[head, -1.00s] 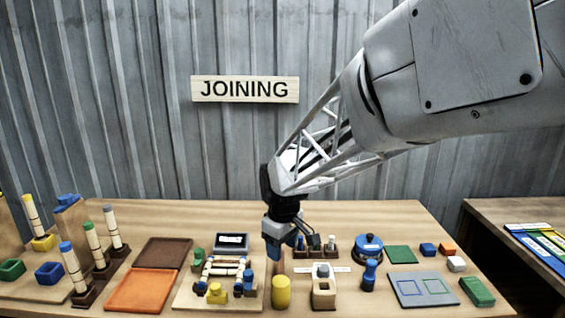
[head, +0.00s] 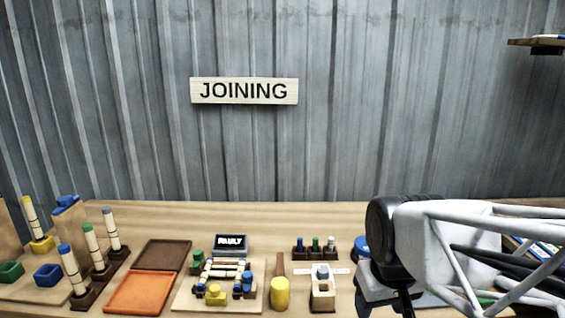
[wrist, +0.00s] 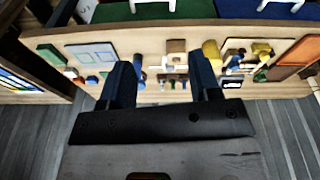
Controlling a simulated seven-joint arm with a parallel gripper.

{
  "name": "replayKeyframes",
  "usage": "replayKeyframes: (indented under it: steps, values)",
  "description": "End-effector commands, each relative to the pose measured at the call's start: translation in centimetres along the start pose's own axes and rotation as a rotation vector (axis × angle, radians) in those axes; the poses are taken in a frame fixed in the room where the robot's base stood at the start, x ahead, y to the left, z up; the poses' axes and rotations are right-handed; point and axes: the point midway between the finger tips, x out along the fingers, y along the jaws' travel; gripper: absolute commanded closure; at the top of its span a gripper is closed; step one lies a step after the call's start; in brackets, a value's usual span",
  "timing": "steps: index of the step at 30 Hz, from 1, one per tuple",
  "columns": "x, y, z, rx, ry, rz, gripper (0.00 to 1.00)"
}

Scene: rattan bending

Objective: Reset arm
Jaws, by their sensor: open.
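My gripper (wrist: 161,82) is open in the wrist view, with its two dark blue fingers apart and nothing between them. It is away from the wooden bench (head: 150,212), whose items show beyond the fingers. A wooden jig board (head: 180,303) with rattan pieces and a yellow block sits mid-bench. A small screen (head: 231,242) behind it reads "FAULT" or similar.
An orange tray (head: 138,293) and a brown tray (head: 163,255) lie left of the board. Several banded rattan sticks stand upright in holders (head: 83,298) at left. A JOINING sign (head: 244,91) hangs behind.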

Motion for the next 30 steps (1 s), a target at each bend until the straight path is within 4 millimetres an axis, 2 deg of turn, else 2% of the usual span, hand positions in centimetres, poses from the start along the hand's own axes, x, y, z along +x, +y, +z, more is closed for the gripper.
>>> replayKeyframes:
  steps: [3, 10, 30]
  values:
    - [-0.2, 0.7, 2.7, 0.074, 0.015, 0.007, 0.43]
    - [-0.2, 1.1, 5.4, 0.155, 0.029, 0.014, 0.43]
    - [-0.2, 1.2, 5.7, 0.165, 0.03, 0.015, 0.43]
